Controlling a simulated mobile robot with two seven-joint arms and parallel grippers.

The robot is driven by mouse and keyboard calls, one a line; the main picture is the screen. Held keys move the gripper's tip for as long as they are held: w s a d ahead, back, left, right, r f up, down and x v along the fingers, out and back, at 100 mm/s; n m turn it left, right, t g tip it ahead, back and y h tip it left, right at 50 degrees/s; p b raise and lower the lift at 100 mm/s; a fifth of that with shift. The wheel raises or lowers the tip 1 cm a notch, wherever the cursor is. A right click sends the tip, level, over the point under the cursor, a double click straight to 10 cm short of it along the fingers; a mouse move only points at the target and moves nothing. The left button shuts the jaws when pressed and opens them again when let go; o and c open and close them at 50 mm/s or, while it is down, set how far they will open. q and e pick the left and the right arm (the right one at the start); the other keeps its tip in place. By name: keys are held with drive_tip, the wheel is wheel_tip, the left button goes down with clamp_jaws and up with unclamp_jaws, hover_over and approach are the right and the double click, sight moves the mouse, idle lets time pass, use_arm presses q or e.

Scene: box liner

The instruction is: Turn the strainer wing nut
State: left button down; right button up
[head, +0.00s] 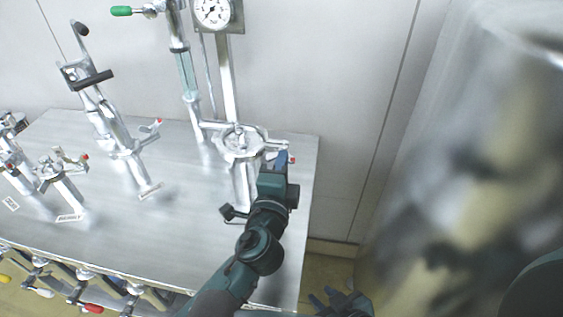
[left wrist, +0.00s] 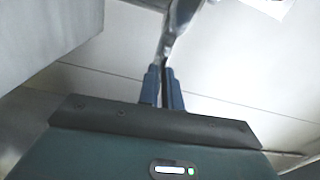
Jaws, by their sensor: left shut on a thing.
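The strainer (head: 240,180) is a shiny metal upright body with a round lid near the right end of the steel bench. My left gripper (head: 281,158) is at this side of the strainer, shut on the wing nut. In the left wrist view its two blue fingertips (left wrist: 163,77) close on a shiny metal piece (left wrist: 178,22), which is cut off at the top. My right gripper (head: 326,297) is low in the head view, apart from the bench, with its fingers spread and empty.
The steel bench (head: 185,215) carries other metal fittings (head: 120,140) on the left. A pressure gauge (head: 213,12) stands on a post behind the strainer. A large blurred shiny cylinder (head: 430,150) fills the right. Tools with coloured handles (head: 88,307) hang along the front.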

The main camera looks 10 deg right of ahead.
use_arm(q)
drive_tip(key=shift+m, duration=0.3)
drive_tip(key=c, duration=1.6)
unclamp_jaws()
drive_tip(key=shift+a, duration=0.1)
